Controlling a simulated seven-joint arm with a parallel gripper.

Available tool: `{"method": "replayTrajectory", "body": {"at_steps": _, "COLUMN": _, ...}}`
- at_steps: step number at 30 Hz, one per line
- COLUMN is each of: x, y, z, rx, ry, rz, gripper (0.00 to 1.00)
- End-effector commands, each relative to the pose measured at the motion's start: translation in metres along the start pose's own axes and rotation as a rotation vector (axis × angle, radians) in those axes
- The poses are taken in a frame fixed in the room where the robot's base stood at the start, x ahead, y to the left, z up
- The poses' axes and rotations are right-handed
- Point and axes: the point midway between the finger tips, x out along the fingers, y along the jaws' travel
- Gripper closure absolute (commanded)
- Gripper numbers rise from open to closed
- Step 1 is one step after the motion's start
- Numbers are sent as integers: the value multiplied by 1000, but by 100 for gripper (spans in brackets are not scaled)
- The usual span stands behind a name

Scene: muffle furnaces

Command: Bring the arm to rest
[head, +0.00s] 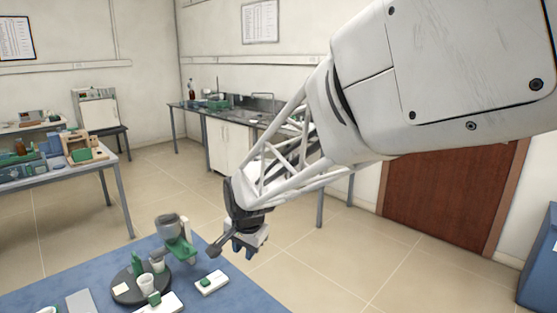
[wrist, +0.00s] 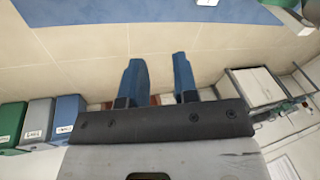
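My gripper (head: 243,250) hangs from my arm above the right rear part of the blue-topped table (head: 75,280), apart from the objects there. In the wrist view its two blue fingers (wrist: 159,76) stand apart with nothing between them. The tiled floor shows behind the fingers. The blue table top also shows along the upper edge of the wrist view (wrist: 150,10). My arm reaches in from the upper right of the head view.
On the table are a round dark tray (head: 125,294) with white cups and a green bottle, a grey-green device (head: 178,242), and a small white block (head: 211,284) with a green top. Bins (wrist: 38,122) stand left in the wrist view. A long bench (head: 230,115) lines the back wall.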

Motion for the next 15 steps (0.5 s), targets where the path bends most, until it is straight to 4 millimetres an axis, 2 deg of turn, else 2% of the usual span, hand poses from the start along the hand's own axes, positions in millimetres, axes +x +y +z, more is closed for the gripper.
{"method": "replayTrajectory", "body": {"at_steps": 1, "x": -12, "y": 16, "z": -3, "rx": -13, "ry": 6, "rz": 2, "gripper": 72}}
{"method": "replayTrajectory", "body": {"at_steps": 8, "x": -54, "y": 87, "z": -4, "rx": -100, "ry": 19, "rz": 24, "gripper": 72}}
{"method": "replayTrajectory", "body": {"at_steps": 15, "x": -90, "y": 158, "z": 9, "rx": -191, "ry": 28, "rz": 50, "gripper": 72}}
